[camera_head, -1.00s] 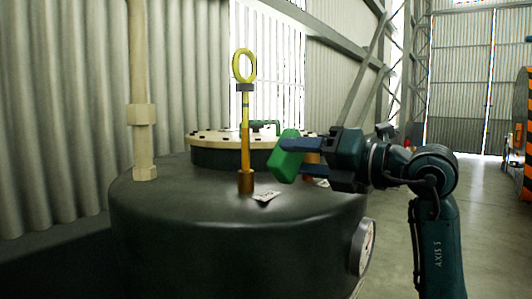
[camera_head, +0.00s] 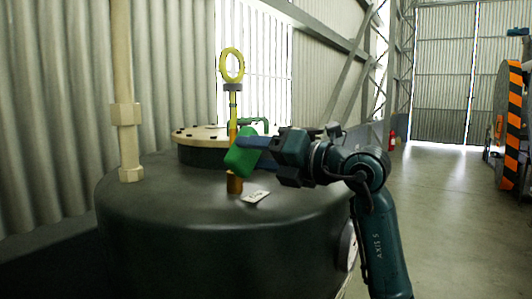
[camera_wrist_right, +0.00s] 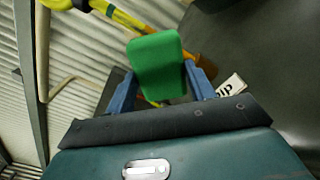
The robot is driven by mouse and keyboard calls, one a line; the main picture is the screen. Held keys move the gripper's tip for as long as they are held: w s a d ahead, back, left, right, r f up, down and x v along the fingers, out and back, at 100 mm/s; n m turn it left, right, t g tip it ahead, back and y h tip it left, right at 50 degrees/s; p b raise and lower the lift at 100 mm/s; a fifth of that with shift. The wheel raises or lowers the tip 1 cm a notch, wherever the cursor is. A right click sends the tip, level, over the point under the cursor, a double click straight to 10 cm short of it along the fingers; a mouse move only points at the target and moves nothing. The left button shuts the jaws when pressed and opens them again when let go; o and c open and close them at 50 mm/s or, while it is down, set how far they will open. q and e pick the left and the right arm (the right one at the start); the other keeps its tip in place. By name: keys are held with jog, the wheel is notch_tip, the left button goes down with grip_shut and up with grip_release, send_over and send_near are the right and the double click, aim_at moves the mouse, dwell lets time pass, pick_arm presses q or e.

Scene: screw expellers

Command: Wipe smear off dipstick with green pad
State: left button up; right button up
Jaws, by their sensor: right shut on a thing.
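The yellow dipstick (camera_head: 232,105) stands upright on the dark tank, with a ring handle on top, a dark collar below it and a brass socket (camera_head: 235,184) at its foot. My right gripper (camera_head: 250,152) is shut on the green pad (camera_head: 242,156), which overlaps the lower rod in the head view. In the right wrist view the pad (camera_wrist_right: 157,66) sits between the blue fingers, and the dipstick (camera_wrist_right: 108,12) runs behind it. I cannot tell whether pad and rod touch. The smear is not clearly visible; the pad hides part of the rod. My left gripper is not in view.
The dark tank (camera_head: 190,240) has a pale bolted lid (camera_head: 195,137) behind the dipstick. A small white tag (camera_head: 256,196) lies by the socket. A pale vertical pipe (camera_head: 124,85) stands left. Open floor lies to the right, with an orange-and-black striped machine (camera_head: 510,125) beyond.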

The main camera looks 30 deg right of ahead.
aim_at(256, 129)
jog(key=shift+p+x, duration=0.35)
jog(key=shift+x, duration=0.65)
dwell(0.6)
jog(key=shift+d, duration=0.1)
jog(key=shift+w+d, duration=0.35)
jog(key=shift+d, duration=0.55)
jog(key=shift+w+d, duration=0.3)
jog(key=shift+d, duration=0.65)
jog(key=shift+w+a+r+p, duration=0.1)
jog(key=shift+r+p, duration=0.9)
jog(key=shift+r, duration=0.2)
jog(key=shift+s+a+f, duration=0.1)
jog(key=shift+s+a, duration=0.15)
jog(key=shift+a, duration=0.35)
jog(key=shift+s+a+r, duration=0.1)
jog(key=shift+s+a, duration=0.15)
jog(key=shift+a, duration=0.4)
jog(key=shift+s+a+f, duration=0.1)
jog(key=shift+s+a, duration=0.15)
jog(key=shift+a, duration=0.35)
jog(key=shift+r+p, duration=1.15)
jog(key=shift+r, duration=0.05)
jog(key=shift+w+d+f, duration=0.1)
jog(key=shift+w+d, duration=0.15)
jog(key=shift+d, duration=0.4)
jog(key=shift+w+d, duration=0.25)
jog(key=shift+d, duration=0.35)
jog(key=shift+w+d, duration=0.25)
jog(key=shift+d, duration=0.35)
